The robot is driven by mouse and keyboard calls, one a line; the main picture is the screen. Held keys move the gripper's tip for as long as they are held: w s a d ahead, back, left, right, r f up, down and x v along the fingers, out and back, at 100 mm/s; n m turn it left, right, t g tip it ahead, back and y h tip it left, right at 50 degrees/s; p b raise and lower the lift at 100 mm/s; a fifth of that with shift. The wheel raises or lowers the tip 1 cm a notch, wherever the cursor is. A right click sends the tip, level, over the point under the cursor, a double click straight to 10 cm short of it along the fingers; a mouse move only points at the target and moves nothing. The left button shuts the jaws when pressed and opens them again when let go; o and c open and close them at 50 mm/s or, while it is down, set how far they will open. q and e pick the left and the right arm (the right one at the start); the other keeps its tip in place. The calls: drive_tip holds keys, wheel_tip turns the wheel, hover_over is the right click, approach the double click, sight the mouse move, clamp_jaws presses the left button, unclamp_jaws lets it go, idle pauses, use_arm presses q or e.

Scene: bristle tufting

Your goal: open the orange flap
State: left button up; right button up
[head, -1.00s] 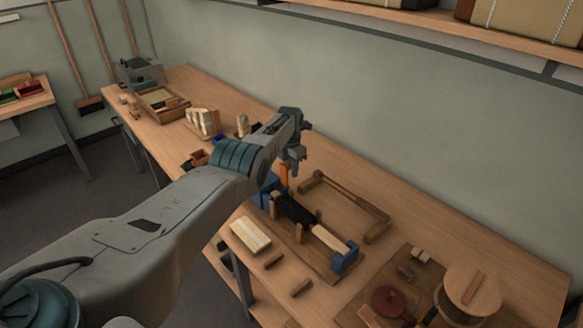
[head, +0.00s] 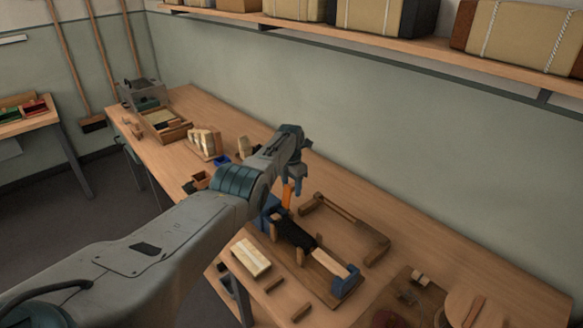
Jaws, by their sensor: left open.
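The orange flap (head: 287,196) is a small upright orange piece at the back left end of a blue-ended wooden fixture (head: 345,283). A dark brush-like block (head: 293,236) lies along the fixture. My left gripper (head: 297,188) is open, pointing down just behind and to the right of the flap's upper part. Whether it touches the flap cannot be told from this view. My left forearm and wrist hide part of the bench to the left of the fixture. My right gripper is not in view.
A wooden frame-like tool (head: 378,248) lies right of the fixture. A pale block (head: 251,257) and small wood pieces lie in front. A tray (head: 166,126) and a block with pale tufts (head: 205,143) stand farther back. The bench along the wall is mostly clear.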

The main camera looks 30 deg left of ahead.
use_arm(q)
wheel_tip(320, 180, up, 8)
drive_tip(key=shift+r, duration=0.15)
idle(0.3)
